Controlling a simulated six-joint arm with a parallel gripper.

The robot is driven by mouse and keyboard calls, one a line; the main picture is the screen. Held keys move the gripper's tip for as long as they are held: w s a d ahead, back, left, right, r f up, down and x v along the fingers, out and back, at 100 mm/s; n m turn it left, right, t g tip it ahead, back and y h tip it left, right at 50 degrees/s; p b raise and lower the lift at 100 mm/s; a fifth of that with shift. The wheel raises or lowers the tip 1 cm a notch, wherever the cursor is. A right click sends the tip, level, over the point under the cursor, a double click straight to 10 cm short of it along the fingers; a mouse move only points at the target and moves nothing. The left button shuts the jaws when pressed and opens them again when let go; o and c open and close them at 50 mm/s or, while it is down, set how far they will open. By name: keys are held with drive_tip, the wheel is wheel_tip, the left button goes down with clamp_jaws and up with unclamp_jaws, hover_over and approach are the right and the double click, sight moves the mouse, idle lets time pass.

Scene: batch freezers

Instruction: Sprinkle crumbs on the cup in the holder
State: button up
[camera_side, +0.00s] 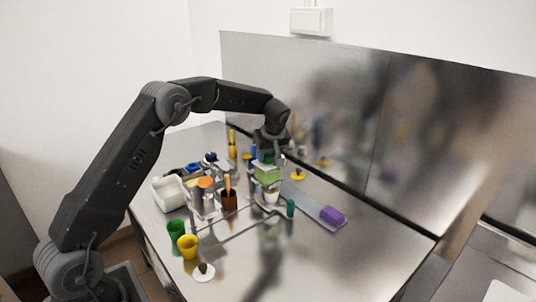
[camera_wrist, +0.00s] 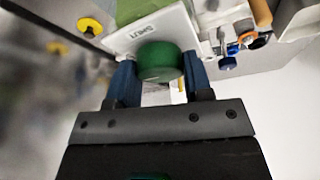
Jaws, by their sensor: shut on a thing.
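My gripper (camera_side: 267,152) is shut on the round green knob (camera_wrist: 158,62) of a box-like container, with one blue finger on each side of it. The container (camera_side: 266,174) looks pale green with a white edge in the side view. A pale cup (camera_side: 271,196) stands in a metal holder just below the container. The container hides the cup's top in the side view, and I cannot make out the cup in the wrist view. No falling crumbs are visible.
A brown pot (camera_side: 229,201) with an orange-handled tool stands left of the holder. White tubs (camera_side: 168,194) are further left. Green (camera_side: 176,230) and yellow (camera_side: 188,246) cups stand at the front left. A purple block (camera_side: 332,215) lies right. The front right counter is clear; a steel wall stands behind.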

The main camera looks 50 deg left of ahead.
idle(0.5)
drive_tip(key=o, duration=0.9)
drive_tip(key=v, duration=1.4)
drive_tip(key=shift+w, duration=0.1)
